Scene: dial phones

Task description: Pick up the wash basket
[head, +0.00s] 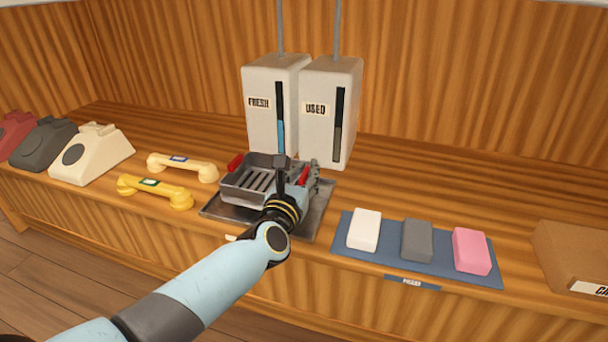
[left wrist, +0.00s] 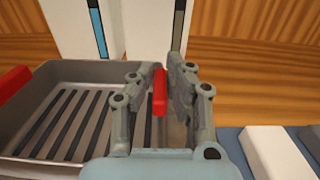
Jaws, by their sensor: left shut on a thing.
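The wash basket (head: 243,184) is a grey, slotted tray with red handles at its two ends. It sits at or just over a dark metal tray (head: 219,211) on the wooden counter; I cannot tell whether it touches it. My left gripper (head: 306,177) is shut on the basket's right red handle. In the left wrist view the gripper's fingers (left wrist: 164,90) stand on both sides of that red handle (left wrist: 159,93), and the slotted basket floor (left wrist: 62,120) shows to the left. My arm hides part of the basket's front. My right gripper is not in view.
Two white tanks labelled FRESH (head: 268,106) and USED (head: 328,112) stand close behind the basket. Yellow (head: 155,191) and cream (head: 183,167) handsets lie to the left, near several dial phones (head: 92,154). A blue mat (head: 385,258) with three blocks lies right, before a cardboard box (head: 572,255).

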